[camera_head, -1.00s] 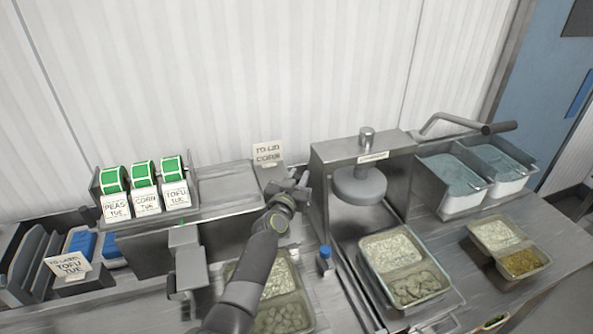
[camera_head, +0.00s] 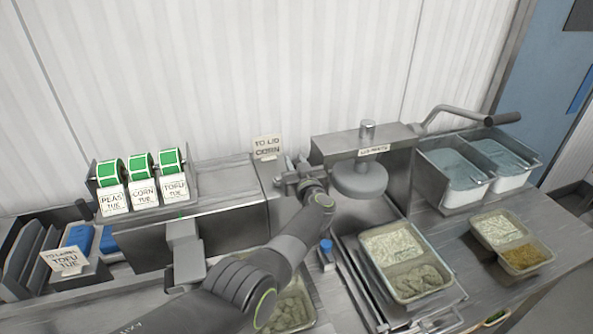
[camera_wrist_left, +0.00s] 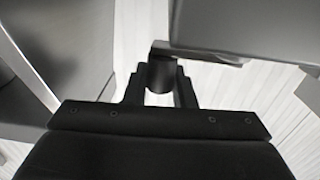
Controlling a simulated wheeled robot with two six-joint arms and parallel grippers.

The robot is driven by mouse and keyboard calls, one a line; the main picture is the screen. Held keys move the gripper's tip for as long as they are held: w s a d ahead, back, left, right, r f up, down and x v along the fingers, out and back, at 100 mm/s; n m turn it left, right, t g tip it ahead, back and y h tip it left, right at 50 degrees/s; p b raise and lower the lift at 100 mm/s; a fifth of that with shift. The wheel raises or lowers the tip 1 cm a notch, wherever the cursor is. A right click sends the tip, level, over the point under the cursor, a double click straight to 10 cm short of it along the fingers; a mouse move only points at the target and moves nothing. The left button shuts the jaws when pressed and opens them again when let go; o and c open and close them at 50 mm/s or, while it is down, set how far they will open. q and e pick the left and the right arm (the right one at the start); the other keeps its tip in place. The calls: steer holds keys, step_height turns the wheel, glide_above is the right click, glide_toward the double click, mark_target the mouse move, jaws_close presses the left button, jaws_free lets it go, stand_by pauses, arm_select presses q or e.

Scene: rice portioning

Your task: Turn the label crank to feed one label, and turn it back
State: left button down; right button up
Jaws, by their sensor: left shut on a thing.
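My left gripper (camera_head: 292,179) is at the right end of the long metal label unit (camera_head: 232,222), beside the lid press. In the left wrist view its fingers (camera_wrist_left: 160,85) are shut around a short dark knob, the crank handle (camera_wrist_left: 160,76). A flat grey metal arm (camera_wrist_left: 200,54) meets the knob's top. In the head view my gripper and wrist hide most of the crank. My right gripper is not in view.
The lid press (camera_head: 362,146) with its long lever (camera_head: 470,112) stands close on the right. Two-part food trays (camera_head: 405,258) sit on the press slide and the counter; another lies partly under my left arm.

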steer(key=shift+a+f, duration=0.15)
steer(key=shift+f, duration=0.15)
arm_select(q)
steer(key=c, duration=1.2)
jaws_free()
steer(key=shift+c, duration=0.2)
